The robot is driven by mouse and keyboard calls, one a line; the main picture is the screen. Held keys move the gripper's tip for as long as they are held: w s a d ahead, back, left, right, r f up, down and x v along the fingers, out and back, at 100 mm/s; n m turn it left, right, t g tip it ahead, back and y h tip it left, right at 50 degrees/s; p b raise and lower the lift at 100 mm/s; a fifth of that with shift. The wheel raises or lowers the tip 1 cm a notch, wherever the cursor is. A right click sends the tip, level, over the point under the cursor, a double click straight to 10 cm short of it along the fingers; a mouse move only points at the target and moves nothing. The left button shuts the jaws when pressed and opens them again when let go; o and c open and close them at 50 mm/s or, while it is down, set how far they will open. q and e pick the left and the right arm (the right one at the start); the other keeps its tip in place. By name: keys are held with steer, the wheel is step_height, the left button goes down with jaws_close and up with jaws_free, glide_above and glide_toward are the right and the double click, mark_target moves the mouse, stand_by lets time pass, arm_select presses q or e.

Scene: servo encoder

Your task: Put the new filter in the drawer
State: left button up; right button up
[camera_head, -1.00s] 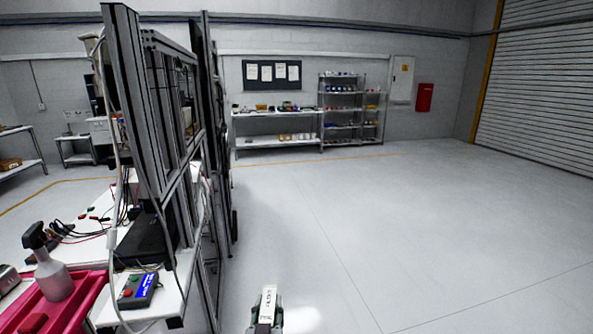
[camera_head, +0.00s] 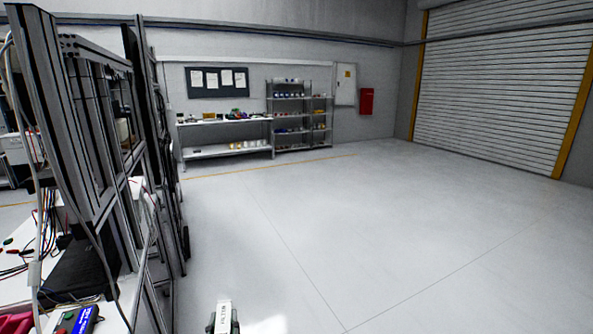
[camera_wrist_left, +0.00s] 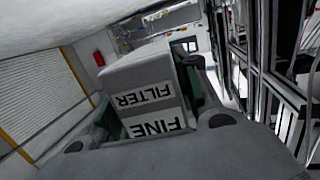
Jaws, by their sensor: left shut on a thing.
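The new filter (camera_wrist_left: 148,95) is a grey block with white labels reading "FINE" and "FILTER". My left gripper (camera_wrist_left: 155,112) is shut on it, with its fingers on either side of the block in the left wrist view. In the head view, the filter's white label (camera_head: 223,316) shows at the bottom edge, and my left gripper (camera_head: 222,326) is mostly cut off there. My right gripper is not in view. No drawer can be made out in these views.
A metal profile frame (camera_head: 95,130) and a white bench (camera_head: 25,258) with cables and a blue-screened box (camera_head: 77,320) stand at the left. A wall table (camera_head: 225,122) and shelf rack (camera_head: 290,115) stand at the back. The floor (camera_head: 380,230) at centre and right is clear.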

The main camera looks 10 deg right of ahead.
arm_select(q)
steer(key=shift+w+a+r, duration=0.15)
steer(key=shift+w+a, duration=0.05)
steer(key=shift+a, duration=0.15)
steer(key=w+a+r+n+y, duration=0.1)
steer(key=w+a+r+y, duration=0.1)
steer(key=a, duration=0.5)
steer(key=w+a+r+n+y, duration=0.2)
steer(key=a, duration=0.5)
steer(key=shift+w+r+g+y, duration=0.15)
steer(key=shift+r+g+y, duration=0.05)
steer(key=shift+g+y, duration=0.2)
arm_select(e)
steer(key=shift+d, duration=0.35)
